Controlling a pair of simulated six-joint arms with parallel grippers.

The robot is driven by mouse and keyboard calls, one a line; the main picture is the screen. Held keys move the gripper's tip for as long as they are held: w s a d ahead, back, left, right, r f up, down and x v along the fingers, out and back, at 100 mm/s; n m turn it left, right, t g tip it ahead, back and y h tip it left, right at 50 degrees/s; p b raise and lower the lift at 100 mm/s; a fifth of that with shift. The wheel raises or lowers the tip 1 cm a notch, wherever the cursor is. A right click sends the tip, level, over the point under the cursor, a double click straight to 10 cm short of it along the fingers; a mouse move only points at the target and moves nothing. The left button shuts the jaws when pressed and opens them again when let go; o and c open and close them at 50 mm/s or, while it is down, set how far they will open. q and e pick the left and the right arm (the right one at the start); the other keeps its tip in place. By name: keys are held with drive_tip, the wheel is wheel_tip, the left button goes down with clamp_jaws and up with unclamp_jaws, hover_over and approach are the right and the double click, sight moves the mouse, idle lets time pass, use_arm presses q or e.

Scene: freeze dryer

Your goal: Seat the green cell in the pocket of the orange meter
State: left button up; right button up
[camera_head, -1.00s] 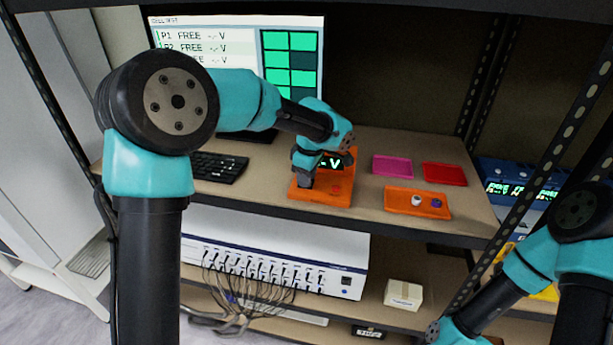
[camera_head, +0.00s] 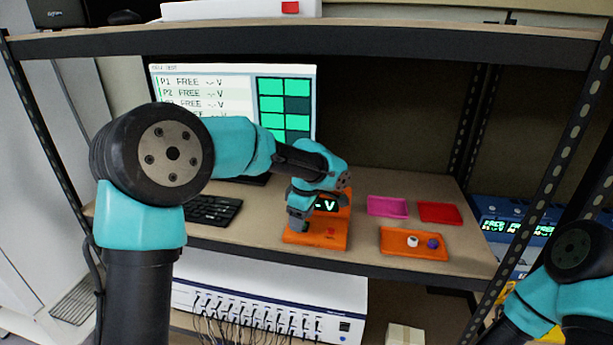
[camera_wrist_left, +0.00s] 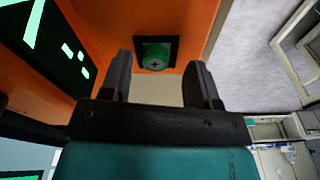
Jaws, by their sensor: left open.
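The orange meter (camera_head: 335,233) stands on the shelf in front of the monitor, its display lit with "-.V". In the left wrist view the green cell (camera_wrist_left: 155,56) is end-on, showing a cross mark on its round top, within the dark square pocket (camera_wrist_left: 172,43) of the orange meter (camera_wrist_left: 115,22). How deep it sits cannot be told. My left gripper (camera_head: 298,224) is at the meter's left side, pointing down. In the wrist view its fingers (camera_wrist_left: 158,63) are open, one on each side of the cell with gaps. The cell is hidden in the head view. My right gripper is out of frame.
An orange tray (camera_head: 395,250) holds a white cell (camera_head: 412,241) and a purple cell (camera_head: 433,243). A pink tray (camera_head: 387,206) and a red tray (camera_head: 438,212) lie behind it. A keyboard (camera_head: 212,210) lies left of the meter. The shelf's front edge is close to the meter.

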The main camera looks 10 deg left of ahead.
sight(309, 229)
use_arm(q)
wheel_tip(309, 229, up, 16)
drive_tip(key=d, duration=0.2)
drive_tip(key=shift+r, duration=0.25)
